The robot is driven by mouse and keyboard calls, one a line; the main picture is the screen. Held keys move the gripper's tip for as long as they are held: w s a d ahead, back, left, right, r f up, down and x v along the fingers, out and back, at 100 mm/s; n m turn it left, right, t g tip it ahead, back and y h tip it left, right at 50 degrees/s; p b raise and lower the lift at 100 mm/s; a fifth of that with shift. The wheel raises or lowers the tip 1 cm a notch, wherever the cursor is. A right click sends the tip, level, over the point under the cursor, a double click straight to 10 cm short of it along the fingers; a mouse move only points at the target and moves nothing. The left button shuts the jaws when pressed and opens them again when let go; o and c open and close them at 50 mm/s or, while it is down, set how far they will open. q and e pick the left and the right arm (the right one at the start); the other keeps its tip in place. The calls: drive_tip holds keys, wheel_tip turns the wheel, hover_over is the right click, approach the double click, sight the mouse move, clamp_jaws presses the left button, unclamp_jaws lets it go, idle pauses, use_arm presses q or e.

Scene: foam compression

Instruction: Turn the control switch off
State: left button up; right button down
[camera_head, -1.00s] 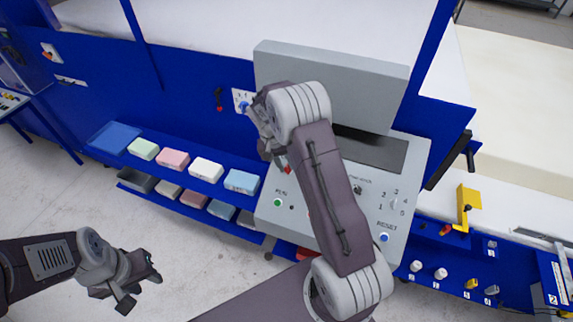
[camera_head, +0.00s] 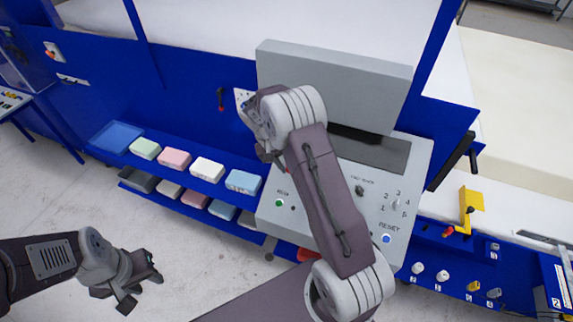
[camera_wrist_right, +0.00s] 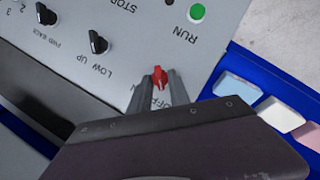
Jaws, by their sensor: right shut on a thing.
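The control switch is a small red knob (camera_wrist_right: 160,77) on the grey panel, beside lettering that reads OFF, upside down in the right wrist view. My right gripper (camera_wrist_right: 159,90) is shut on it, with one finger on each side. In the head view the switch is hidden by my right arm, and my right gripper (camera_head: 268,152) shows only partly. The grey control panel (camera_head: 408,165) fills the middle of the head view. My left gripper (camera_head: 140,291) is open and empty above the floor at the lower left, away from the panel.
A green RUN button (camera_wrist_right: 197,12) and two black knobs, one marked LOW UP (camera_wrist_right: 98,42), are near the switch. A blue RESET button (camera_head: 386,239) is at the panel's lower right. Shelves of foam blocks (camera_head: 207,170) stand left of the panel. The floor is clear.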

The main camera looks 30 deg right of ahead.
drive_tip(key=c, duration=1.5)
unclamp_jaws()
drive_tip(key=shift+s+a+f, duration=0.1)
drive_tip(key=shift+s+f, duration=0.2)
drive_tip(key=shift+r, duration=0.1)
drive_tip(key=shift+w, duration=0.1)
drive_tip(key=shift+w+r, duration=0.1)
drive_tip(key=shift+r, duration=0.3)
drive_tip(key=b+v, duration=0.2)
drive_tip(key=v, duration=0.6)
drive_tip(key=shift+a+r, duration=0.1)
drive_tip(key=shift+a, duration=0.05)
